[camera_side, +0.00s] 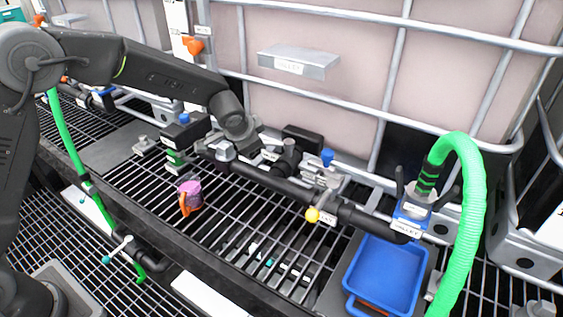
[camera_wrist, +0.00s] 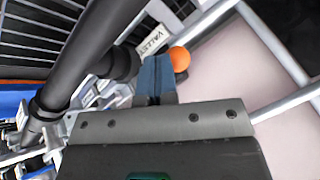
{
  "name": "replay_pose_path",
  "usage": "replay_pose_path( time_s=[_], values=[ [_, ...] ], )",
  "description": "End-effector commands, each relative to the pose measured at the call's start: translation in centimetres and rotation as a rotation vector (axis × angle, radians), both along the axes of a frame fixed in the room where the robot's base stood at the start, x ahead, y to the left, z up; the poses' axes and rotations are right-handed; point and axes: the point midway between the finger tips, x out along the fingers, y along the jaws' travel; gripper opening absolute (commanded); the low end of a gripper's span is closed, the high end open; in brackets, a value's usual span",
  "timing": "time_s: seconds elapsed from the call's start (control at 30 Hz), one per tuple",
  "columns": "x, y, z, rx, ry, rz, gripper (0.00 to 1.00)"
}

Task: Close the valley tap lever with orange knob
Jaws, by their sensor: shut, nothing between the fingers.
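The orange knob (camera_wrist: 179,58) shows in the wrist view just right of my fingertips. A white label reading VALLEY (camera_wrist: 152,38) is just beyond it. The lever under the knob is mostly hidden behind my fingers, so I cannot tell its angle. My gripper (camera_wrist: 155,76) is shut and empty, with its blue-grey fingers together beside the knob. I cannot tell whether they touch it. In the side view my wrist reaches down to the black pipe (camera_side: 272,184), and I cannot make out this knob there.
A blue bin (camera_side: 388,272), a green hose (camera_side: 466,225) and a purple-and-orange item (camera_side: 189,195) are nearby. The tote's metal cage (camera_side: 385,105) rises behind. The open grating lies in front.

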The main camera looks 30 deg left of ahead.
Motion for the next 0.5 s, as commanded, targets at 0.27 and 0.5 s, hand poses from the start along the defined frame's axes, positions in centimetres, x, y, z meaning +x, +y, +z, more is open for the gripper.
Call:
replay_pose_path(
  time_s=[0.27, 0.5],
  values=[
    [1.8, 1.5, -0.1, 0.001, 0.003, 0.002, 0.00],
    [2.9, 2.1, -0.1, 0.001, 0.004, 0.004, 0.00]
  ],
)
